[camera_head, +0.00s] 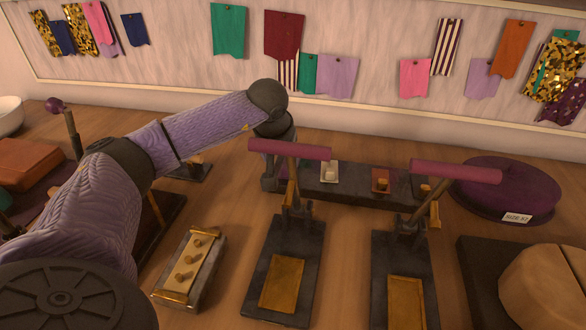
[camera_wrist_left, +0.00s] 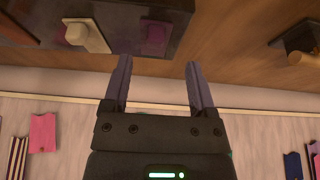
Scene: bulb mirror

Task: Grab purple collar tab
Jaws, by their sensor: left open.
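A small purple tab (camera_wrist_left: 155,36) sits on the dark rack (camera_wrist_left: 125,15) in the left wrist view, beside a cream tab (camera_wrist_left: 80,36). In the head view the rack (camera_head: 352,196) lies behind the presses and the cream tab shows (camera_head: 329,172). The purple tab is hidden there behind my left arm and a press handle. My left gripper (camera_wrist_left: 158,72) is open and empty, with the purple tab beyond its fingertips, between them in the picture. In the head view this gripper (camera_head: 270,180) is partly covered by the handle at the rack's left end. My right gripper is not in view.
Two presses with maroon handles (camera_head: 289,149) (camera_head: 455,172) stand in front of the rack. A pegged block (camera_head: 190,268) lies left of them. A purple cushion (camera_head: 508,189) is at the right. The wall (camera_head: 180,60) with fabric swatches rises behind.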

